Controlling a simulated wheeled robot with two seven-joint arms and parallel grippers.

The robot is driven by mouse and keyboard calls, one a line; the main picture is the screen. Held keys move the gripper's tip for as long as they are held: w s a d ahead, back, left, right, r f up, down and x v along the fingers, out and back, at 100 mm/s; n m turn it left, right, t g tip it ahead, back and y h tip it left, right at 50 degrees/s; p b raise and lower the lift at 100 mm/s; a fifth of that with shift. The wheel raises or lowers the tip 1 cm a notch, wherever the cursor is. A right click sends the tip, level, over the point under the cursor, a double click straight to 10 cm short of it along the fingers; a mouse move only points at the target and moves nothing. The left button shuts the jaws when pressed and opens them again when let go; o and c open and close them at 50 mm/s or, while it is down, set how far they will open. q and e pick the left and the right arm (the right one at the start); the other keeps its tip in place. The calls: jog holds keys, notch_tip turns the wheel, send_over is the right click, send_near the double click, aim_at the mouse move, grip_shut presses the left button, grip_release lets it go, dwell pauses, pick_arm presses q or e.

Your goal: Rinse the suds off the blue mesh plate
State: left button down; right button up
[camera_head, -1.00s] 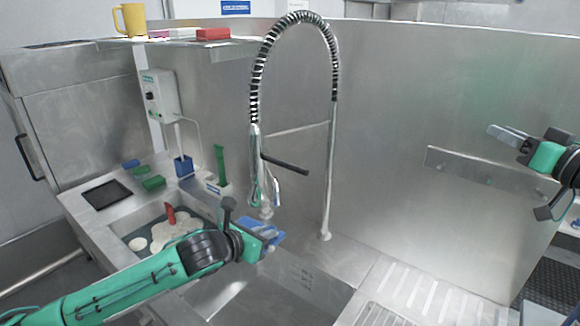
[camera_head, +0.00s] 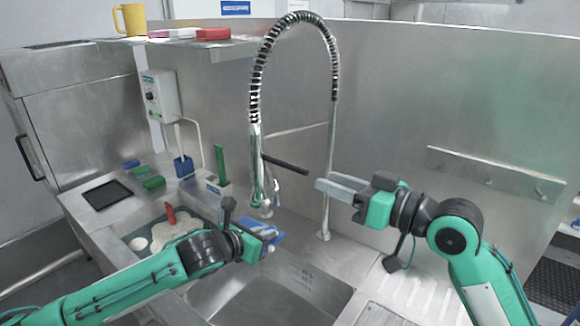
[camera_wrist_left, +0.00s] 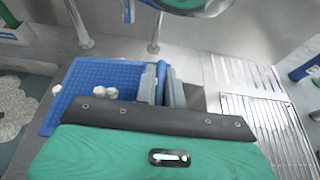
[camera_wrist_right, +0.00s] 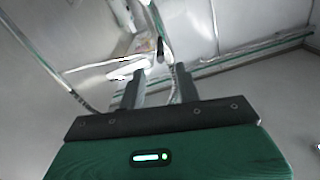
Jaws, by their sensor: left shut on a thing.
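The blue mesh plate (camera_wrist_left: 115,74) is held by my left gripper (camera_wrist_left: 163,84), its edge between the fingers. A few white suds blobs (camera_wrist_left: 104,91) sit on it in the left wrist view. In the head view the plate (camera_head: 262,227) shows partly behind my left gripper (camera_head: 264,240), below the spray faucet (camera_head: 256,170) and over the sink. My right gripper (camera_head: 340,187) is right of the faucet's dark lever (camera_head: 286,164), apart from it. In the right wrist view its fingers (camera_wrist_right: 160,88) are apart with nothing between them.
A left basin (camera_head: 128,222) holds suds and a red item (camera_head: 171,214). The empty sink (camera_head: 270,295) lies below the plate. A ribbed drainboard (camera_head: 430,290) is at the right. A green-handled brush (camera_head: 220,163) stands behind the basin. The faucet's pipe (camera_head: 328,215) rises near my right gripper.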

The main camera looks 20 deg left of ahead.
aim_at(289, 167)
jog(key=x, duration=1)
jog(key=shift+w+a, duration=0.15)
jog(key=shift+a, duration=0.1)
grip_shut()
